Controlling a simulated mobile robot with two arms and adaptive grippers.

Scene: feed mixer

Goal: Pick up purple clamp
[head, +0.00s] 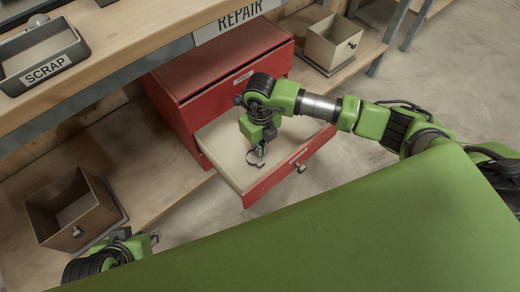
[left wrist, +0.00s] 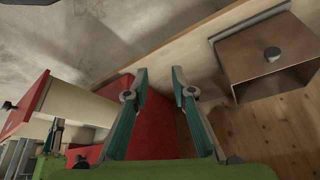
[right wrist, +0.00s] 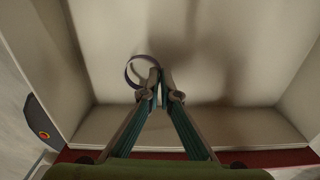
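The purple clamp (right wrist: 128,72) is a thin open ring at the fingertips of my right gripper (right wrist: 160,72). In the head view the clamp (head: 254,164) shows just under my right gripper (head: 259,150), inside the open red drawer (head: 262,188). The right fingers are drawn together, with the clamp's edge between their tips; part of the band is hidden by the fingers. My left gripper (left wrist: 160,72) is open and empty. In the head view it is low on the left, partly hidden by my green body.
The red cabinet (head: 180,125) stands under a wooden bench with a SCRAP tray (head: 40,55). A brown bin (head: 70,208) sits on the lower shelf at left, near my left gripper. A pale bin (head: 331,42) stands at the back. The drawer's walls surround my right gripper.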

